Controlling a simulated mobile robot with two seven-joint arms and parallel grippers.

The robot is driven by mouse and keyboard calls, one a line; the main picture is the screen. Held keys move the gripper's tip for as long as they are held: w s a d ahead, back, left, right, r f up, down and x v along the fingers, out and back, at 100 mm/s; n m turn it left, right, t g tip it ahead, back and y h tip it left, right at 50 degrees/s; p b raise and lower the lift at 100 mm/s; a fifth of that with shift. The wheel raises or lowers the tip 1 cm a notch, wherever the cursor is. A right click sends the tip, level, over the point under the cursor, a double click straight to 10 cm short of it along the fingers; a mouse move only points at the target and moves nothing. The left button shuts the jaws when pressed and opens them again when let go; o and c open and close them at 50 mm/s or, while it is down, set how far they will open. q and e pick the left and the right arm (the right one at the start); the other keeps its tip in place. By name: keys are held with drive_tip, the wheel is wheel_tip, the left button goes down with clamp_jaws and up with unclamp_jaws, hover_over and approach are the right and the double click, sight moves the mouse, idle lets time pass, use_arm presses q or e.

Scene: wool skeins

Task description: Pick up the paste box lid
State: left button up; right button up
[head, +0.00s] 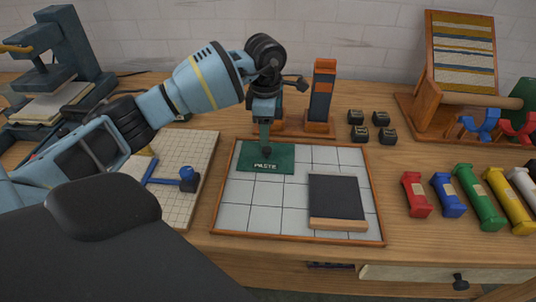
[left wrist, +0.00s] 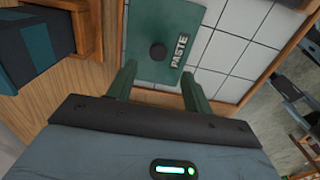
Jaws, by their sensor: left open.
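The paste box lid (head: 283,156) is a flat dark green plate marked "PASTE", lying at the back left of the white tiled tray (head: 375,206). The lid also shows in the left wrist view (left wrist: 190,14), with a round black knob (left wrist: 157,51) at its middle. My left gripper (head: 265,142) points down over the lid at the knob. In the left wrist view my left gripper (left wrist: 157,73) is open, its two green fingers apart on either side of the knob's line. I cannot tell how high the fingertips are above the lid. My right gripper is not in view.
A dark slab with a wooden edge (head: 337,198) lies on the tray's right. A wooden stand (head: 322,95) rises close behind my gripper. Small black blocks (head: 371,134) and coloured skeins (head: 447,194) lie to the right. A blue hammer-like tool (head: 188,180) lies on a gridded board at left.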

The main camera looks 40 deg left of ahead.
sight(267, 148)
use_arm(q)
drive_tip(key=shift+f, duration=0.9)
drive_tip(key=shift+w+f, duration=0.1)
drive_tip(key=shift+f, duration=0.25)
wheel_tip(267, 148, down, 4)
drive_tip(key=shift+w+f, duration=0.1)
drive_tip(key=shift+f, duration=0.15)
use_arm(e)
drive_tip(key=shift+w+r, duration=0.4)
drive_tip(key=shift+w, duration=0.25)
use_arm(q)
clamp_jaws()
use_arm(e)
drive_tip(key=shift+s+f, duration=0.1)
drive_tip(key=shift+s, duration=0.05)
use_arm(q)
drive_tip(key=shift+r, duration=0.1)
